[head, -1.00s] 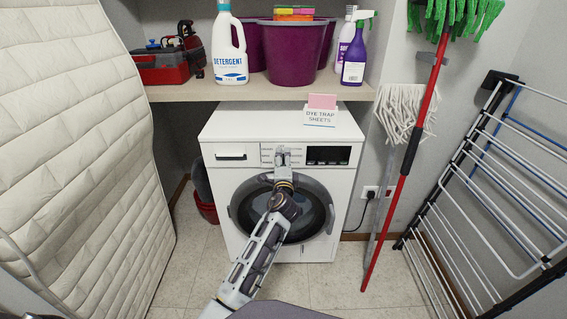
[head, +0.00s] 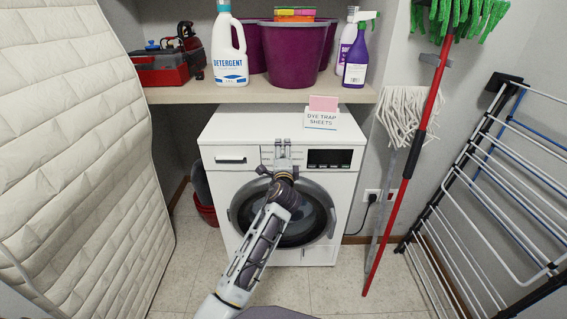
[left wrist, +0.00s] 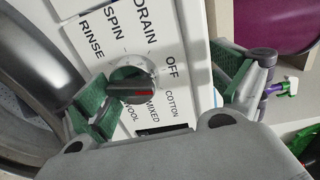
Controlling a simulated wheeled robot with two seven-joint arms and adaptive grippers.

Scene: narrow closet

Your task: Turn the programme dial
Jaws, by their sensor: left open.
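The washing machine (head: 220,195) stands under the shelf. My left gripper (head: 283,147) is in front of the control panel and hides the dial in the head view. In the left wrist view the open gripper (left wrist: 163,88) has its green-padded fingers on either side of the dial, the left finger much closer. My right gripper is not in view.
A dye trap sheets box (head: 321,119) stands on the machine top. The shelf (head: 190,94) above holds detergent (head: 229,55), a purple bucket (head: 293,55) and bottles. A folded mattress (head: 75,160) is at left; a mop (head: 405,110) and drying rack (head: 480,170) are at right.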

